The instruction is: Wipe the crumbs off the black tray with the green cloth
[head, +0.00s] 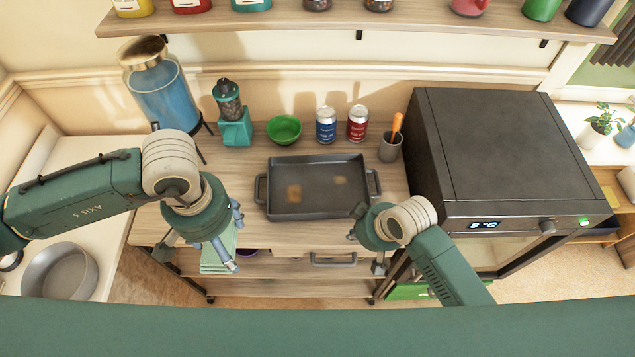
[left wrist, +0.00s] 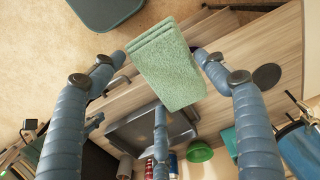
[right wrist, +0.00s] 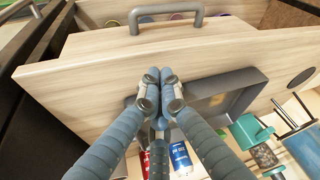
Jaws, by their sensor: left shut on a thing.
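The black tray (head: 315,209) lies on the wooden worktop, with two brown crumb patches (head: 294,193) on its floor. It also shows in the left wrist view (left wrist: 135,131) and the right wrist view (right wrist: 240,85). My left gripper (head: 208,250) is shut on the folded green cloth (head: 217,262), in front of the worktop's edge and left of the tray. In the left wrist view the cloth (left wrist: 168,65) sits between the fingers, apart from the tray. My right gripper (head: 367,250) is empty near the tray's front right corner; its fingertips (right wrist: 160,75) are together.
A green bowl (head: 284,129), blue can (head: 326,126), red can (head: 357,124) and utensil cup (head: 390,149) stand behind the tray. A grinder (head: 233,115) and blue dispenser (head: 160,88) are back left. A black oven (head: 490,150) stands right. A drawer handle (head: 333,261) protrudes in front.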

